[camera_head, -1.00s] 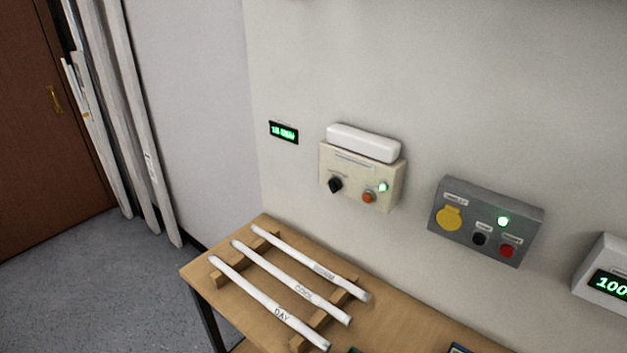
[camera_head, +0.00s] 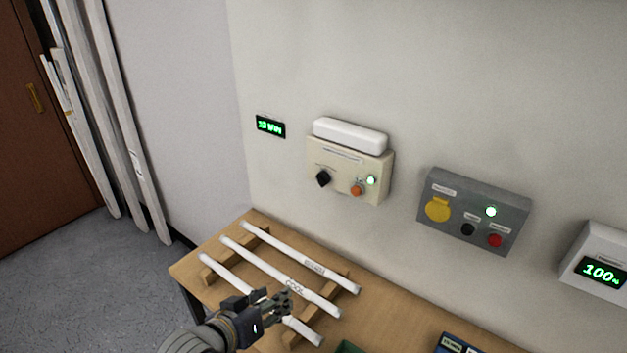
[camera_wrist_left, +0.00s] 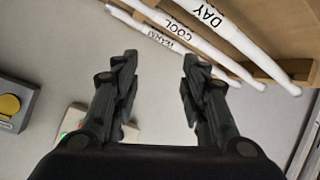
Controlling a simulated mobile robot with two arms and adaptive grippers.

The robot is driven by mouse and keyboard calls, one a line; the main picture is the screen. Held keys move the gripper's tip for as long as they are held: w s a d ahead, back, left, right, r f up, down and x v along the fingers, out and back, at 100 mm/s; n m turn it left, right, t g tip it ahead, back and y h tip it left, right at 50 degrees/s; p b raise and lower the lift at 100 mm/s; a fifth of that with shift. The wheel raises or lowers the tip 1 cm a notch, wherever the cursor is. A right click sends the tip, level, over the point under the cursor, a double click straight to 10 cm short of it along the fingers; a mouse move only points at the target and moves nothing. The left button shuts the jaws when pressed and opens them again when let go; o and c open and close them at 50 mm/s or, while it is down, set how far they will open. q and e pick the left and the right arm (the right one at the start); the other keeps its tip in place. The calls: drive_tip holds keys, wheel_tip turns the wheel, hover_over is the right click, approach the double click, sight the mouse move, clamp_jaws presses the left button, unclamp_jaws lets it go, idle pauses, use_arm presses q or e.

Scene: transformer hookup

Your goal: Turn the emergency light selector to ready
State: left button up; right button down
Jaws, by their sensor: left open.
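The emergency light unit (camera_head: 350,168) is a cream box on the wall with a white lamp on top. Its black selector knob (camera_head: 323,178) sits at the lower left of its face, with an orange button and a lit green lamp to the right. I cannot read the selector's labels. My left gripper (camera_head: 284,300) is over the tubes on the bench, below and in front of the unit, apart from it. In the left wrist view the gripper (camera_wrist_left: 158,80) is open and empty. The cream unit (camera_wrist_left: 78,118) is partly hidden behind its finger there. My right gripper is not in view.
A wooden bench (camera_head: 245,228) carries a rack with three white tubes, one marked COOL (camera_head: 290,283). A grey box (camera_head: 450,225) with a yellow socket and a white display (camera_head: 600,265) hang to the right. A small green display (camera_head: 270,126) is left of the unit.

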use_arm(q)
drive_tip(key=w+d+r+t+h, duration=0.2)
drive_tip(key=w+r+h, duration=0.1)
drive_tip(key=w+r, duration=0.45)
drive_tip(key=n+t+h, duration=0.2)
approach(316, 178)
drive_tip(key=p+x, duration=0.2)
drive_tip(key=x, duration=0.7)
drive_tip(key=shift+p, duration=0.3)
drive_tip(key=c, duration=0.9)
